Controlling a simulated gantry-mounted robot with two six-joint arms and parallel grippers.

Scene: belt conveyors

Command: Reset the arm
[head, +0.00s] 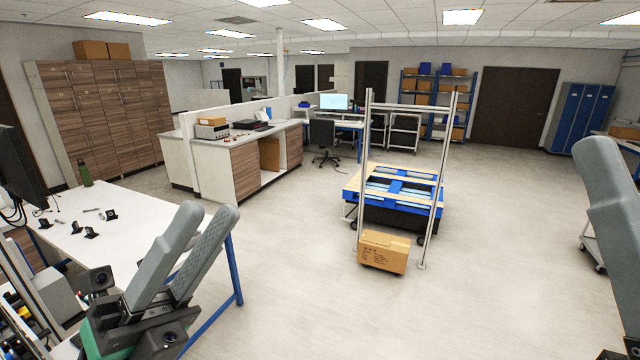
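My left gripper (211,213) is at the lower left in the head view, in front of the white table (135,230). Its two grey fingers point up and to the right, standing apart with a gap between them and nothing held. My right gripper (612,215) shows only in part at the right edge, as a grey finger pointing up. Its other finger and its opening are out of the frame, so I cannot tell its state.
Small black parts (91,232) and a green bottle (85,173) are on the white table. A cardboard box (384,252) sits on the floor by a metal frame (439,165) and a blue-edged pallet cart (394,190). The floor between table and box is clear.

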